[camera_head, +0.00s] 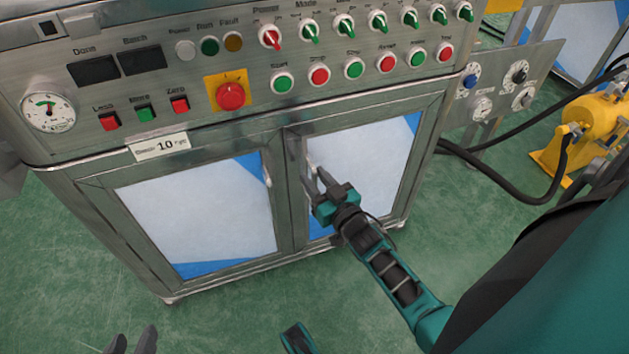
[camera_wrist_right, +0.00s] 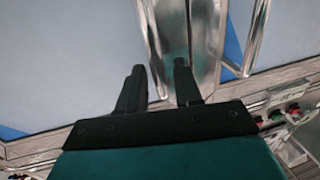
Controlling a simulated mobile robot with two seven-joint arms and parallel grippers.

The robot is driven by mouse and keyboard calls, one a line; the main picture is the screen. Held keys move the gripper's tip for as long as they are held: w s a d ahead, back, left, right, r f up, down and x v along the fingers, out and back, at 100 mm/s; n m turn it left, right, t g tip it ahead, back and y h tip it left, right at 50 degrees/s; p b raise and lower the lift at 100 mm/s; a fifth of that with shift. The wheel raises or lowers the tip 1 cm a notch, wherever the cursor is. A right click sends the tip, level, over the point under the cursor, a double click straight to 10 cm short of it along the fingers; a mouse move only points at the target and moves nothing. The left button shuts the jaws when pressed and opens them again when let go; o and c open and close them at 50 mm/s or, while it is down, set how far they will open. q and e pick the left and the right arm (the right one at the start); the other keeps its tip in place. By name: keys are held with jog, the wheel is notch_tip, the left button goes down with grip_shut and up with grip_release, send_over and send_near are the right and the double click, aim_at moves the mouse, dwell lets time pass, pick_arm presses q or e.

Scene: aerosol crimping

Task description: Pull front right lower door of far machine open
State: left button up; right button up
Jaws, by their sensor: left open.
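The front right lower door (camera_head: 375,150) of the machine has a pale panel in a metal frame and looks about closed. Its upright bar handle (camera_head: 311,170) is near its left edge and also shows in the right wrist view (camera_wrist_right: 150,35). My right gripper (camera_head: 320,177) is at this handle. In the right wrist view its fingers (camera_wrist_right: 158,78) are apart, with the bar's end between them; I cannot tell whether they touch it. My left gripper (camera_head: 133,343) is open and empty, low at the left of the head view, away from the doors.
The left lower door (camera_head: 205,215) is closed, with its own handle (camera_head: 267,170). Above the doors is a control panel (camera_head: 330,45) with buttons, knobs and a gauge. Black hoses (camera_head: 500,185) and yellow equipment (camera_head: 590,125) are at the right. The green floor in front is clear.

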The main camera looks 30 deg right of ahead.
jog(key=shift+w, duration=0.4)
jog(key=shift+c, duration=0.3)
grip_shut()
